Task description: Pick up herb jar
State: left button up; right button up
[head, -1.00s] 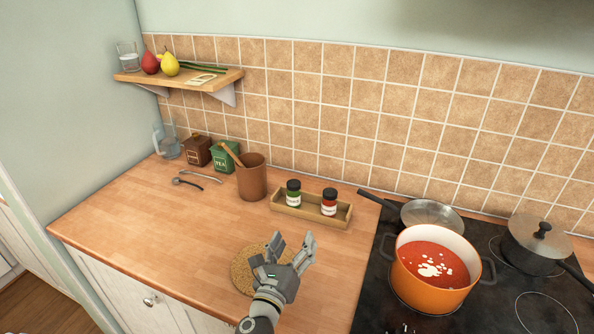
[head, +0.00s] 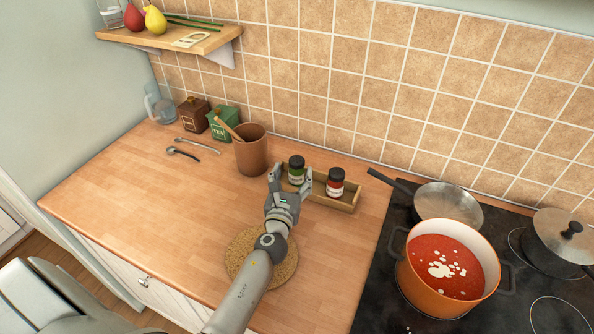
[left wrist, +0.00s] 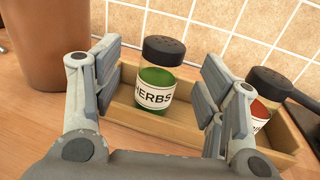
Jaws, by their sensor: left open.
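The herb jar (head: 296,171) has a black lid, green contents and a white label. It stands upright in a small wooden tray (head: 345,205) on the counter. In the left wrist view the jar (left wrist: 156,82) shows its HERBS label, between and beyond the two fingers. My left gripper (head: 289,181) is open and empty, just in front of the jar, with its fingers spread to either side in the left wrist view (left wrist: 163,88). I cannot tell whether a finger touches the jar. My right gripper is not in view.
A red-filled jar (head: 335,183) stands right of the herb jar in the same tray. A brown crock (head: 251,151) with a wooden utensil is to the left. The stove with an orange soup pot (head: 447,268) is at right.

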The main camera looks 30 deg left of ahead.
aim_at(295, 169)
pick_arm(q)
jog(key=x, duration=0.5)
jog(key=shift+d, duration=0.15)
jog(key=shift+s+r, duration=0.1)
jog(key=shift+s, duration=0.05)
jog(key=shift+c, duration=0.3)
jog(key=shift+c, duration=1.3)
jog(key=c, duration=0.8)
jog(key=shift+r, duration=0.1)
jog(key=shift+c, duration=0.2)
